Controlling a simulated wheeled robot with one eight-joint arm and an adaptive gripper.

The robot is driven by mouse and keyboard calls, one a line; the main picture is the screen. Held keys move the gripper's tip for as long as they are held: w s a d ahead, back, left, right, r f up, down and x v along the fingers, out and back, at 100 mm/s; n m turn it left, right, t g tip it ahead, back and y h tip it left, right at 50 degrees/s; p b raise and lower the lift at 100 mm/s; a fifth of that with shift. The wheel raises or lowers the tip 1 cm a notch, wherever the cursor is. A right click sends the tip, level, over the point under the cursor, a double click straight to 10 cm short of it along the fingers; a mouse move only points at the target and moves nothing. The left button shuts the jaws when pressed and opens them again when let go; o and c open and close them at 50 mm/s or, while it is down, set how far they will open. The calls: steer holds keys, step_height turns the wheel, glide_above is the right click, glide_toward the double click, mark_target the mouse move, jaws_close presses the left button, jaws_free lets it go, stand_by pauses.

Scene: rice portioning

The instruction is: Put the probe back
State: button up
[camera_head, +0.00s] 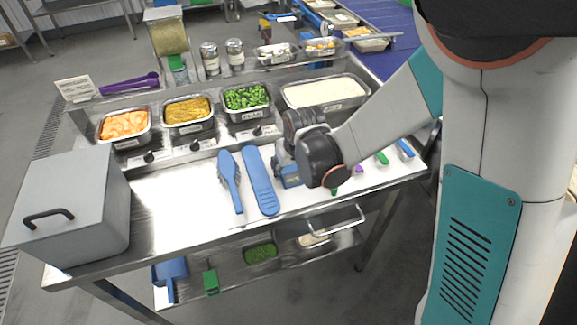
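My gripper (284,165) is low over the right middle of the steel table, with the wrist partly covering it. No other thing is clearly a probe. Small green (382,158), purple (359,168) and blue (405,148) handles lie on the table to the right of my wrist.
A blue brush-like tool (230,178) and a long blue paddle (260,182) lie left of my gripper. Food pans, including a green one (246,99) and a rice pan (325,94), line the back. A grey lidded box (70,210) stands at left.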

steer(key=o, duration=0.3)
steer(key=shift+r, duration=0.25)
steer(key=p+v, duration=0.8)
steer(key=v, duration=0.4)
